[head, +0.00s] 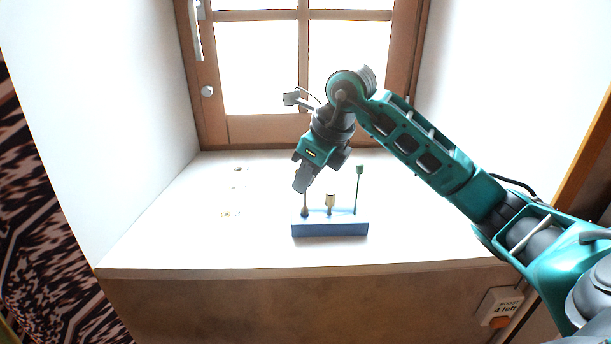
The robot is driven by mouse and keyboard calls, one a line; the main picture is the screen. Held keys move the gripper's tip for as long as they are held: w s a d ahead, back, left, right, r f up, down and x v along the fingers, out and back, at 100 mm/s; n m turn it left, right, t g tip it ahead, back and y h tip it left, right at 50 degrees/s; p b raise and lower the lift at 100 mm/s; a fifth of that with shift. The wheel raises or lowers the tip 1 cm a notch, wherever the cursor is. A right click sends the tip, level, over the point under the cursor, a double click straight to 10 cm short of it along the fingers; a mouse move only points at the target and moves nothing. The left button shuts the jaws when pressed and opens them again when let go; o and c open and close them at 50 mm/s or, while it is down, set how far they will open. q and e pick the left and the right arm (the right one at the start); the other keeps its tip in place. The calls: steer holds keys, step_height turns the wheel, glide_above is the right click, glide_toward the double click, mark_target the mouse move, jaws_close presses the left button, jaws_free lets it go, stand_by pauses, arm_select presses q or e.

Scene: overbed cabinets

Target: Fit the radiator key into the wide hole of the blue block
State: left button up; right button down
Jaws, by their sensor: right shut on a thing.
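The blue block (330,230) lies on the pale sill below the window. My right gripper (302,186) points down above the block's left end, shut on a slim brownish tool (305,207), which I take to be the radiator key. The tool's upper part is hidden by the fingers. Its dark lower end is at the block's top left; I cannot tell whether it is inside a hole or just above one. A short brass-coloured piece (330,201) stands upright at the block's middle. A thin green tool (358,188) stands upright at its right end. My left gripper is out of view.
Small flat items (231,214) lie on the sill to the left, too small to make out. The brown-framed window (300,130) closes off the back, and white walls flank the sill. The sill's right side is clear.

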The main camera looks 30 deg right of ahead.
steer(key=shift+f+b, duration=1.05)
steer(key=shift+f, duration=0.35)
steer(key=c, duration=1.2)
jaws_free()
steer(key=shift+o, duration=0.4)
steer(key=p+v, duration=0.1)
steer(key=v, duration=1.2)
